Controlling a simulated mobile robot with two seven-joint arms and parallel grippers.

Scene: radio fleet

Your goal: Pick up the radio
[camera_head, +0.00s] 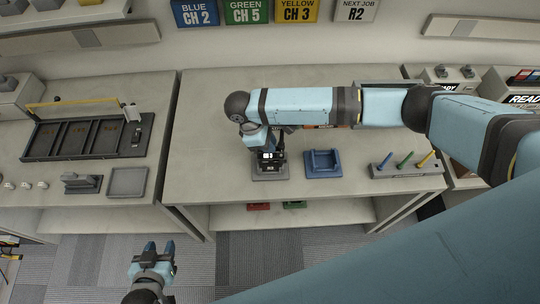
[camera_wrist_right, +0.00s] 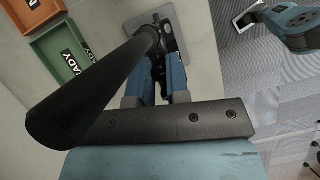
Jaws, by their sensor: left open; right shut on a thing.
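The radio (camera_head: 267,157) is a small black device with a white display, at the grey stand (camera_head: 270,173) on the middle bench. My right gripper (camera_head: 263,145) reaches down over it and is shut on it. In the right wrist view the blue fingers (camera_wrist_right: 160,85) close around the dark radio body, mostly hidden between them. A thick black rod, apparently its antenna (camera_wrist_right: 95,85), slants close past the camera. I cannot tell whether the radio still touches the stand. My left gripper (camera_head: 157,248) is open and empty above the floor in front of the benches.
A blue cradle (camera_head: 323,163) stands right of the radio, then a grey block (camera_head: 403,167) with blue, green and yellow sticks. A dark divided tray (camera_head: 85,140) is on the left bench. Green (camera_wrist_right: 68,52) and orange (camera_wrist_right: 32,12) trays show in the wrist view.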

